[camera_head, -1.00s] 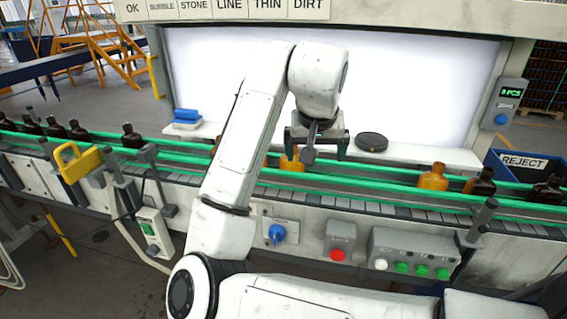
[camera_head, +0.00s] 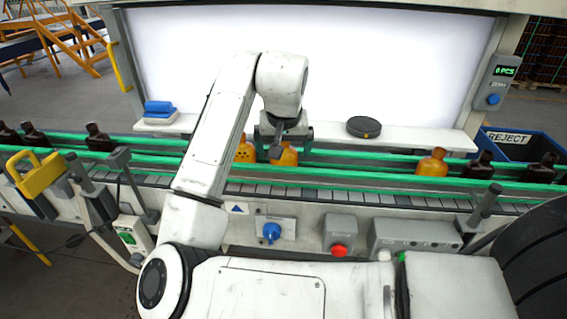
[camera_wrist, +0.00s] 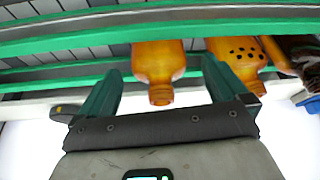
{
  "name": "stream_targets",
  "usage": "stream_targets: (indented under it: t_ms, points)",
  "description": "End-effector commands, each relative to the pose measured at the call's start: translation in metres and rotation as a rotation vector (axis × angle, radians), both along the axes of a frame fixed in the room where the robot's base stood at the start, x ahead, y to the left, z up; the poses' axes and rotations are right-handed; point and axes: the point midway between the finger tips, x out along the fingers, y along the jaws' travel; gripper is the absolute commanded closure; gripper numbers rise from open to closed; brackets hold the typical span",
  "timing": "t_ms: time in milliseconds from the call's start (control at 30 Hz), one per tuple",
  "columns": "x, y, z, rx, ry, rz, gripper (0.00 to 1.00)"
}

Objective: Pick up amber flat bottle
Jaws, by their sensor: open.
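An amber bottle (camera_head: 287,156) stands on the conveyor, partly hidden by my gripper (camera_head: 284,142). In the wrist view that bottle (camera_wrist: 158,62) lies between the two green fingers of my gripper (camera_wrist: 160,80), with its neck towards the palm. The fingers are open, with a gap showing on each side of the bottle. A second amber bottle with dark spots (camera_head: 245,151) stands just left of it in the head view. The spotted bottle (camera_wrist: 240,58) is outside the right finger in the wrist view. Another amber bottle (camera_head: 432,163) stands farther right on the belt. I cannot tell which is the flat one.
Green rails (camera_head: 350,174) run along the conveyor. Dark bottles (camera_head: 478,166) stand to the right, and several more stand at the left. A round black disc (camera_head: 364,127) and blue blocks (camera_head: 159,108) lie on the white ledge behind. A blue REJECT bin (camera_head: 510,146) is at the right.

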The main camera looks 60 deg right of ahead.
Motion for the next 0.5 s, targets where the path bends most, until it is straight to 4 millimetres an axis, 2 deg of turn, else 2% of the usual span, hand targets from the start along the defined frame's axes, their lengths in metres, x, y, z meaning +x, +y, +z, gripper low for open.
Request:
stream_targets:
  t_ms: [233, 500]
  points:
    - [0.003, -0.007, -0.033, 0.001, 0.002, 0.002, 0.0]
    - [0.004, -0.01, -0.04, 0.001, 0.0, 0.0, 0.0]
